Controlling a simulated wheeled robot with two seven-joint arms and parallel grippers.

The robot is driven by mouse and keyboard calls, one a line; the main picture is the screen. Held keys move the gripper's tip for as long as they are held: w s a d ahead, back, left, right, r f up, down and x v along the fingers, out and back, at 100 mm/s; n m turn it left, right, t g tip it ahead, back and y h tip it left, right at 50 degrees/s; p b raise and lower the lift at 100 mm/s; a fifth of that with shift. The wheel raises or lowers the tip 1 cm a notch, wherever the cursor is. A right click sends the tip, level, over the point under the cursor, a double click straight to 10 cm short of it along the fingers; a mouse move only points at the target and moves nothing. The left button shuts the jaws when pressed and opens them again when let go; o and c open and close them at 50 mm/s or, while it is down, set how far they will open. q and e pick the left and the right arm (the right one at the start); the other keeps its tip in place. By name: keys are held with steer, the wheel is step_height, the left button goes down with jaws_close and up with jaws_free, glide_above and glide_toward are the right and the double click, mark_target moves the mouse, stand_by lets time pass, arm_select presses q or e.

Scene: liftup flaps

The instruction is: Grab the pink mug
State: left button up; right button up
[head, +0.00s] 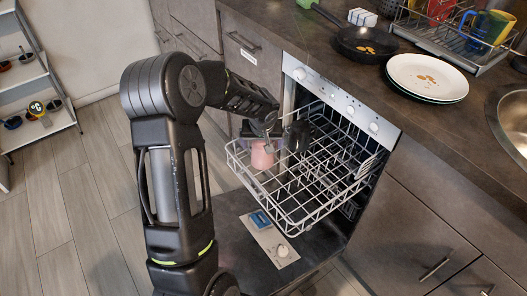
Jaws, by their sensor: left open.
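The pink mug (262,155) stands in the left part of the dishwasher's pulled-out wire rack (300,205). My left arm reaches in from the left, and my left gripper (270,135) is open just above the mug, partly covering its top. I cannot tell whether the fingers touch the mug or are around it. The mug's rim and handle are hard to make out. My right gripper is not in view.
The dishwasher door (235,235) lies open below the rack. The counter above holds a black pan (362,40), stacked plates (427,77) and a dish rack (440,40) with mugs. A sink (510,125) is at right. Shelves (30,80) stand at left; the floor between is clear.

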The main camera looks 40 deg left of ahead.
arm_select(q)
steer(key=shift+x, duration=0.75)
steer(key=shift+c, duration=0.2)
steer(key=shift+r, duration=0.1)
steer(key=c, duration=1.7)
step_height(320, 180, up, 10)
steer(key=shift+p, duration=1)
